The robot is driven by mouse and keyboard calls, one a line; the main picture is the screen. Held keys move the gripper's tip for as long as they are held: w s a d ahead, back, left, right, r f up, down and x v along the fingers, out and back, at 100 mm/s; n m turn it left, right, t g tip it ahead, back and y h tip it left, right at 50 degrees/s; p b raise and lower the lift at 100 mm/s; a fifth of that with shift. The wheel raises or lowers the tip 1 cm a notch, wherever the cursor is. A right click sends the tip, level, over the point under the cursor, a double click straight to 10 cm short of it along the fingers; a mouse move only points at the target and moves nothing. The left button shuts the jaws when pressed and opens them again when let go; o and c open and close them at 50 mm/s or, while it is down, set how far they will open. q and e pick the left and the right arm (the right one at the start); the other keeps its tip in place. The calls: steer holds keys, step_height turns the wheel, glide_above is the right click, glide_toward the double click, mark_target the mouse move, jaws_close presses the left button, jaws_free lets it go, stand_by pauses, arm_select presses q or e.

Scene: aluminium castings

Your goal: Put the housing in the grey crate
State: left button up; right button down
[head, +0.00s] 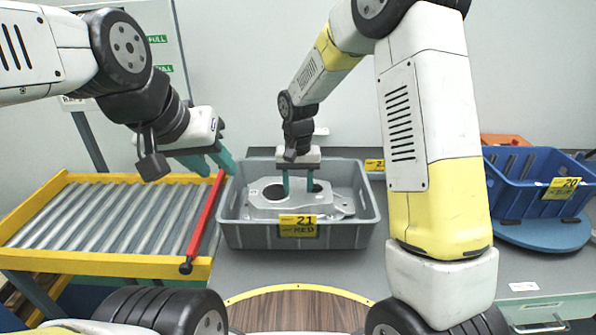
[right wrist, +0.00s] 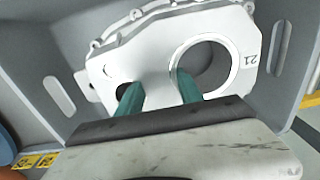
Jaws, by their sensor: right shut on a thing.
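The grey crate (head: 352,236) stands on the grey worktop in the head view, with a yellow label reading 21 on its front. The silver housing (head: 267,203) is inside its walls; whether it touches the floor I cannot tell. My right gripper (head: 298,192) reaches down into the crate and is shut on the housing's web beside its large round hole. In the right wrist view the housing (right wrist: 150,58) shows its number 21 and the teal fingers in its openings. My left gripper (head: 215,163) is empty, fingers apart, above the roller conveyor's right end.
A roller conveyor (head: 100,222) with a yellow frame and a red bar (head: 204,220) lies left of the crate. A blue crate (head: 520,190) labelled 20 stands on a blue round base at the right. A wooden round-edged surface (head: 298,310) is in front.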

mark_target(298, 190)
steer(key=shift+f, duration=0.75)
steer(key=shift+f, duration=0.15)
steer(key=c, duration=0.8)
jaws_free()
steer(key=shift+o, duration=0.2)
step_height(298, 190, up, 12)
steer(key=s+d+r+t+y, duration=0.2)
steer(key=s+d+r+t, duration=0.1)
steer(key=s+d+r, duration=0.65)
steer(key=s+d+r+t, duration=0.1)
steer(key=s+d, duration=0.1)
steer(key=s, duration=0.4)
steer(key=s+d+r+t, duration=0.1)
steer(key=s+d+t, duration=0.1)
steer(key=s, duration=0.3)
steer(key=shift+s+d+n, duration=0.3)
steer(key=shift+s+d, duration=0.05)
